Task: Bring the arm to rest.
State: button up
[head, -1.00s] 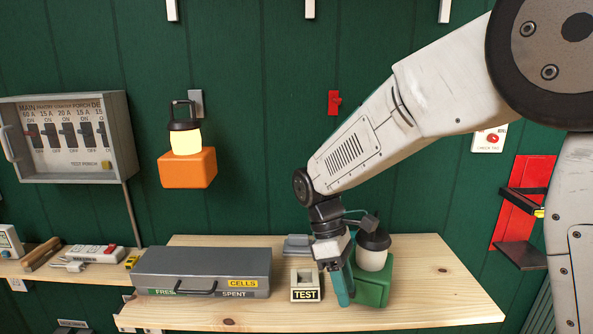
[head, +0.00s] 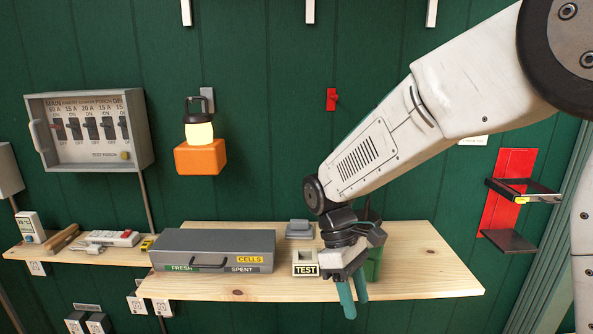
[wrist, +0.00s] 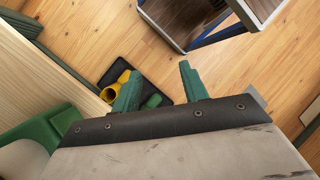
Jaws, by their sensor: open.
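My gripper (head: 354,295) hangs in front of the wooden worktop's front edge in the head view, fingers pointing down. In the wrist view its two green fingers (wrist: 158,85) stand apart with nothing between them. My arm reaches in from the upper right, bent at the elbow. A green-based lantern (head: 375,266) stands on the worktop (head: 420,280) behind my wrist, mostly hidden by it. Its green base also shows at the left of the wrist view (wrist: 58,124), beside the gripper and apart from the fingers.
A grey cells case (head: 215,244) and a TEST block (head: 305,263) sit on the worktop. An orange-based lit lantern (head: 200,158) and a breaker panel (head: 88,130) are on the wall. A red bracket (head: 507,200) is at right.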

jog(key=s+d+r+m+t+y, duration=0.1)
jog(key=s+d+r+m+t, duration=0.2)
jog(key=s+d+r+m, duration=0.2)
jog(key=s+d+r+m+t+y, duration=0.1)
jog(key=s+d+r+m+t, duration=0.2)
jog(key=s+d, duration=0.7)
jog(key=s+r+m, duration=0.2)
jog(key=s+m, duration=0.1)
jog(key=s, duration=0.1)
jog(key=shift+d+r+y, duration=0.3)
jog(key=shift+r+y, duration=0.05)
jog(key=shift+y, duration=0.05)
